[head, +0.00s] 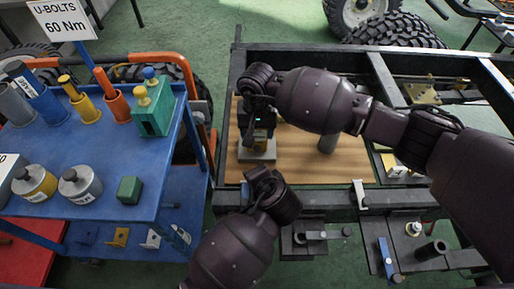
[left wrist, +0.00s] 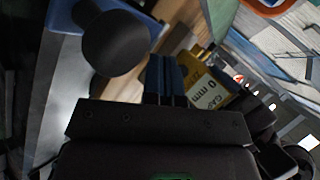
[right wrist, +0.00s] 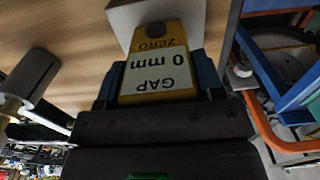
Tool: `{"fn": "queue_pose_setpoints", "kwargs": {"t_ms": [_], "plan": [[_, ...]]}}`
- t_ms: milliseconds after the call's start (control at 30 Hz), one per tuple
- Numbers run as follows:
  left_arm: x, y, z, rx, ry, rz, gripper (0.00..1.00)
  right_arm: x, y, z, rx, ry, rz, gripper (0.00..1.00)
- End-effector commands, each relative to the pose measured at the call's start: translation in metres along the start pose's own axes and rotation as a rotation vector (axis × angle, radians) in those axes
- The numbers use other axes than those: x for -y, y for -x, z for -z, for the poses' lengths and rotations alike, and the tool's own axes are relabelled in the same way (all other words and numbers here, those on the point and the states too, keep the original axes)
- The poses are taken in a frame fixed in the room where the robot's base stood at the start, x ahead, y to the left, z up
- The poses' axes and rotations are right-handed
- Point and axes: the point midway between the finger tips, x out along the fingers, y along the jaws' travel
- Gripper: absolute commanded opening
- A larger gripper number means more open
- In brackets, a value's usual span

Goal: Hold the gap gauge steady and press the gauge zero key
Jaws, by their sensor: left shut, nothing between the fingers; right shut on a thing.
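The gap gauge (head: 259,143) is a small yellow block on a pale base, standing on the wooden board. In the right wrist view the gauge (right wrist: 157,88) has a white label reading GAP 0 mm. The dark round zero key (right wrist: 155,30) is beside the word ZERO. My right gripper (right wrist: 160,80) is shut on the gauge, a blue finger on each side. In the head view my right gripper (head: 262,112) comes from above. My left gripper (left wrist: 165,62) is shut and empty; the gauge (left wrist: 208,92) is just right of its fingertips.
The wooden board (head: 345,172) lies within the dark chassis frame (head: 378,72). A blue cart (head: 100,160) with bolts, cans and a green block (head: 129,190) stands at the left.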

Motion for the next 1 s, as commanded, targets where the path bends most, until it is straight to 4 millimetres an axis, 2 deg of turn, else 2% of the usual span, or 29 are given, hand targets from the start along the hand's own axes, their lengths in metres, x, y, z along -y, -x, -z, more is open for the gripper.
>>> {"fn": "queue_pose_setpoints", "kwargs": {"t_ms": [300,333,500,533,833,1000], "plan": [[0.0,0.0,0.0,0.0,0.0,0.0,0.0,0.0,0.0,0.0,0.0,0.0,0.0,0.34],[0.0,0.0,0.0,0.0,0.0,0.0,0.0,0.0,0.0,0.0,0.0,0.0,0.0,0.63],[0.0,0.0,0.0,0.0,0.0,0.0,0.0,0.0,0.0,0.0,0.0,0.0,0.0,0.89],[0.0,0.0,0.0,0.0,0.0,0.0,0.0,0.0,0.0,0.0,0.0,0.0,0.0,0.91],[0.0,0.0,0.0,0.0,0.0,0.0,0.0,0.0,0.002,0.0,-0.001,0.0,0.0,0.91],[0.0,0.0,0.0,0.0,0.0,0.0,0.0,-0.001,0.018,0.001,-0.004,0.001,0.0,0.91]]}}
